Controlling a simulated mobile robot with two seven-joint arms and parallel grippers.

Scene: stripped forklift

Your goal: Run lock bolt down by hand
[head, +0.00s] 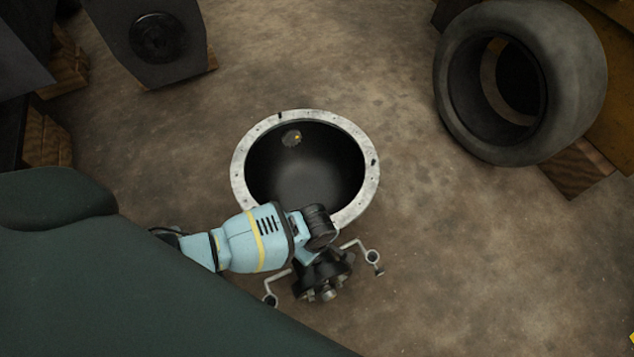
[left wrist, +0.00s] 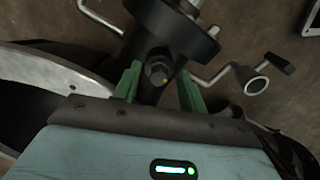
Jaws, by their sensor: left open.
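The green fingers of my left gripper (left wrist: 159,80) are open, one on each side of the bolt. Whether they touch it I cannot tell. In the head view the black part (head: 325,277) lies at the near edge of a round housing (head: 249,135) with a pale flange. My left arm (head: 250,241) covers part of both, and its fingers are hard to make out there. The right gripper is not in view.
Thin cranked rods with ring ends (head: 371,257) stick out from the black part on both sides. A large tyre (head: 463,108) stands at the upper right near wooden blocks. A dark panel (head: 158,38) is at the upper left. The floor to the right is clear.

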